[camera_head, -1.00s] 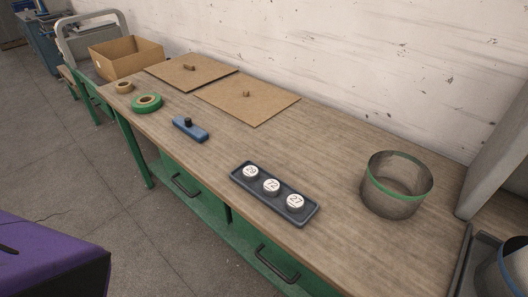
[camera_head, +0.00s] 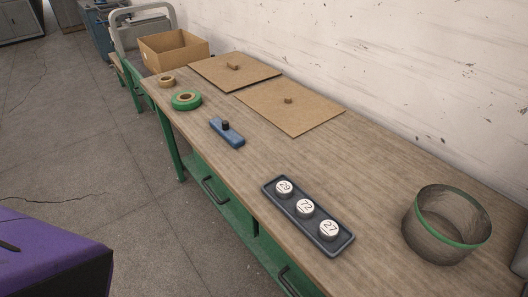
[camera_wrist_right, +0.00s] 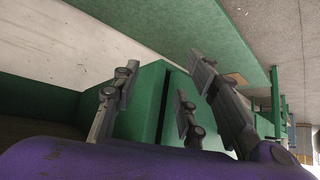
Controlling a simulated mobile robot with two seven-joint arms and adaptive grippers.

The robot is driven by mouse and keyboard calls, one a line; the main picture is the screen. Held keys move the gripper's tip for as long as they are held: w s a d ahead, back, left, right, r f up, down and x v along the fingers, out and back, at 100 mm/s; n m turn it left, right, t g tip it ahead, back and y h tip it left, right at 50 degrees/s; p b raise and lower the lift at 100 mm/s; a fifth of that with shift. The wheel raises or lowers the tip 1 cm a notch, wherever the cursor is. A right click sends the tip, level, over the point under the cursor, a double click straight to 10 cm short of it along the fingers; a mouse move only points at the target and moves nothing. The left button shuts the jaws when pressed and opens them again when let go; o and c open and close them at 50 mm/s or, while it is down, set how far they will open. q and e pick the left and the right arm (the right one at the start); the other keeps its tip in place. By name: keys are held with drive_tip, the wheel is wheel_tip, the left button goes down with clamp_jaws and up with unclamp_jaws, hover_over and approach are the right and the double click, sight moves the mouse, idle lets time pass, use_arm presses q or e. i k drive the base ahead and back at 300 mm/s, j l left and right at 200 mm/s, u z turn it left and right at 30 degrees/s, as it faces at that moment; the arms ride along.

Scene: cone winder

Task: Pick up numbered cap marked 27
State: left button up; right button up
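The numbered cap marked 27 (camera_head: 328,229) is a round white-topped cap at the near right end of a dark narrow tray (camera_head: 344,239) on the bench. Beside it in the same tray are the cap marked 72 (camera_head: 305,207) and the cap marked 29 (camera_head: 285,188). All three sit in a row with their numbers facing up. My right gripper (camera_wrist_right: 164,68) shows only in its wrist view, with its fingers apart and nothing between them. No caps or tray show in that view. My left gripper is not in view.
A mesh cylinder with a green band (camera_head: 446,225) stands right of the tray. Bare bench top (camera_head: 350,165) surrounds the tray.

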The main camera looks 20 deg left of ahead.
sight(328, 230)
drive_tip(key=k+z, duration=0.15)
drive_tip(key=k, duration=0.35)
drive_tip(key=k+l+z, duration=0.1)
drive_tip(key=k+z, duration=0.25)
drive_tip(key=k+l+z, duration=0.2)
drive_tip(key=z, duration=0.15)
drive_tip(key=k, duration=0.05)
